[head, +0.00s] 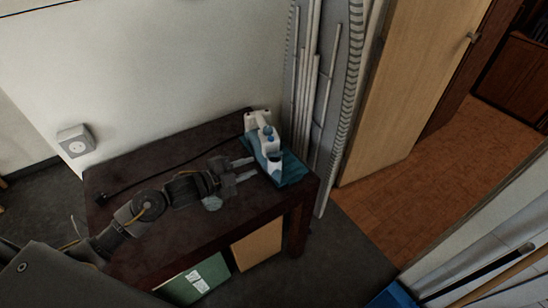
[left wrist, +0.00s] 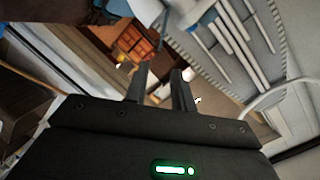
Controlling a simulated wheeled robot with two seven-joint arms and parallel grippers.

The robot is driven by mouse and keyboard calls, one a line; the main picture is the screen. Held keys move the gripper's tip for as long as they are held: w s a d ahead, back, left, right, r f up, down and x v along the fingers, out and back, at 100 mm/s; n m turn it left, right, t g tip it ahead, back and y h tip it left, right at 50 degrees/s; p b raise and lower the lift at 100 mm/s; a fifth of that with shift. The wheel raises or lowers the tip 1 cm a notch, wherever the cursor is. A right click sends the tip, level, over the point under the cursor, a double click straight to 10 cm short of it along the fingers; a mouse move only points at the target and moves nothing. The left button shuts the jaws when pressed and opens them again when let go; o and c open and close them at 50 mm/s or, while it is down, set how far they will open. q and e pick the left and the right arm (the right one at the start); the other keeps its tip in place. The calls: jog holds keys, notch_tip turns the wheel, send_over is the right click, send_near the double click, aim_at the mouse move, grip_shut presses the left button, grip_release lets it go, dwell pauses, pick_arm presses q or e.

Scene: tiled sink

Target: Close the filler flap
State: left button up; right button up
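A white and blue steam iron (head: 263,139) rests on a teal base (head: 292,171) at the right end of the dark table. Its filler flap is too small to make out, so I cannot tell how it stands. My left gripper (head: 254,167) is just left of the iron, its fingers apart and pointing at it. Nothing shows between the fingers, and I cannot tell whether a fingertip touches the iron. In the left wrist view the two fingers (left wrist: 163,84) are also apart, with a white and blue part at the top edge. My right gripper is not in view.
The dark table (head: 150,160) is mostly bare, with a black cord and plug (head: 102,198) across its back left. White poles (head: 305,90) and a hose stand behind its right end. A wooden door (head: 405,80) stands open farther right. A green box (head: 197,281) sits below.

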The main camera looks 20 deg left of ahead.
aim_at(275, 155)
pick_arm(q)
jog(key=p+x, duration=0.1)
jog(key=x, duration=0.9)
jog(key=shift+w+d+f, duration=0.1)
jog(key=shift+f, duration=0.05)
grip_shut()
